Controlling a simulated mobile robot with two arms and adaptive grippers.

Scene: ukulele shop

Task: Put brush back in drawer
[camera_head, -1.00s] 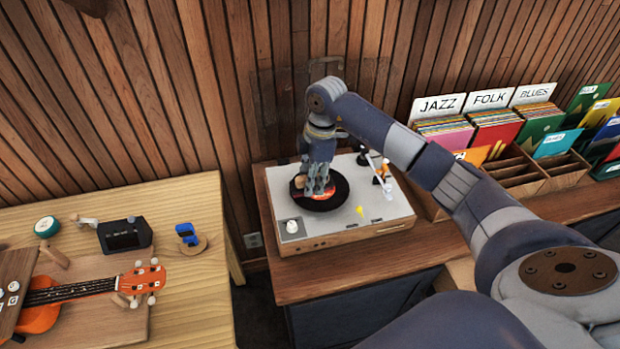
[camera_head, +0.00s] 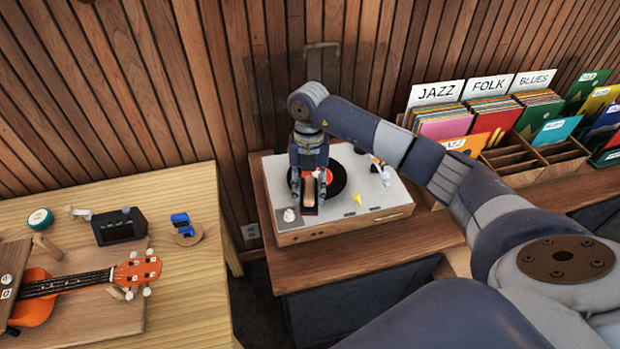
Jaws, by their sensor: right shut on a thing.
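My right gripper (camera_head: 309,200) is over the left part of the record player (camera_head: 370,213), pointing down. It is shut on a small brush (camera_head: 309,190) with a wooden-brown top and a dark lower edge. The brush is in front of the left side of the black record (camera_head: 337,178) on the turntable; I cannot tell whether it touches the player's top. The cabinet (camera_head: 350,250) under the player has a dark front below its wooden top. No open drawer can be made out. My left gripper is not in view.
Record crates (camera_head: 500,135) with JAZZ, FOLK and BLUES signs stand at the right. The player's tonearm (camera_head: 380,172) and a white knob (camera_head: 289,214) are close to my gripper. A wooden table (camera_head: 190,270) with a ukulele (camera_head: 70,285) is at the left, across a gap.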

